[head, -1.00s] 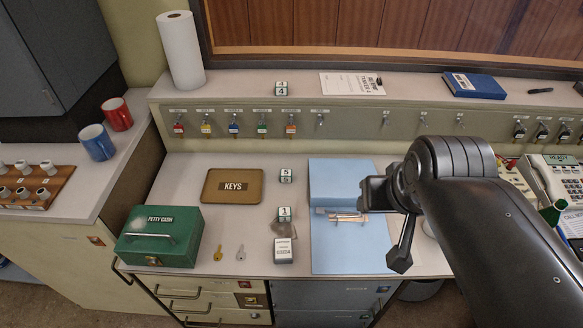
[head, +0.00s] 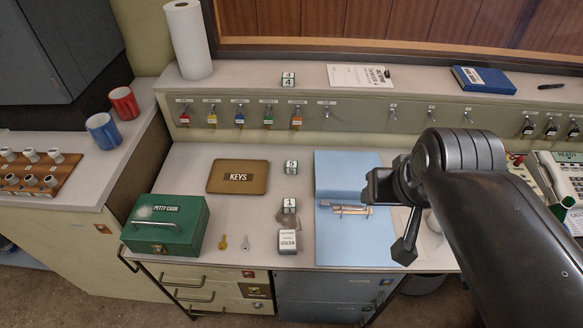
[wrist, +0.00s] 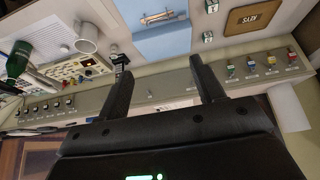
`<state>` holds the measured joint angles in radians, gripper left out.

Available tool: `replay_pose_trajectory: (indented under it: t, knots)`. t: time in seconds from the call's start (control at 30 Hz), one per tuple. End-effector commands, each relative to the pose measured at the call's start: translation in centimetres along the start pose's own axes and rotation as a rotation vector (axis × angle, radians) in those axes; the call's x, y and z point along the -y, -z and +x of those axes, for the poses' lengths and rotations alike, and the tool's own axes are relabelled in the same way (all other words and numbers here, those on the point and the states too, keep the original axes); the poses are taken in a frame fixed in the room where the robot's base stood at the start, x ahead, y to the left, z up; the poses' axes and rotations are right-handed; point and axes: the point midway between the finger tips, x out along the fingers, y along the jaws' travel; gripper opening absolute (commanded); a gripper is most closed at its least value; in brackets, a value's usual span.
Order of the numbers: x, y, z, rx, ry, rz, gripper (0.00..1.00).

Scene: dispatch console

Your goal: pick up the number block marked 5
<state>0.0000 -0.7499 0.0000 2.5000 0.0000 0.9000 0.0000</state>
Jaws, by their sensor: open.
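The block marked 5 (head: 291,167) is a small white cube with dark edges on the desk, between the KEYS tray (head: 222,189) and the blue folder (head: 335,255). It also shows in the wrist view (wrist: 207,37), up and right of my fingers. A block marked 1 (head: 289,205) stands nearer the front edge, and a block marked 4 (head: 288,80) stands on the raised ledge. My gripper (wrist: 162,80) is open, with nothing seen between its fingers. In the head view it hangs above the folder, right of the 5 block and apart from it.
The key-hook panel (head: 350,117) rises behind. A telephone (head: 553,180) is at the right. Bare desk surrounds the 5 block.

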Motion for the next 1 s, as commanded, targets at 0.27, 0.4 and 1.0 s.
replay_pose_trajectory:
  t: [0.27, 0.4, 1.0]
  knots:
    - [0.6, 3.0, 0.7, 0.040, 0.008, 0.001, 0.62]
    - [1.5, 6.6, 2.1, 0.086, 0.015, 0.004, 0.62]
    - [7.8, 19.4, 14.6, 0.281, 0.024, 0.016, 0.62]
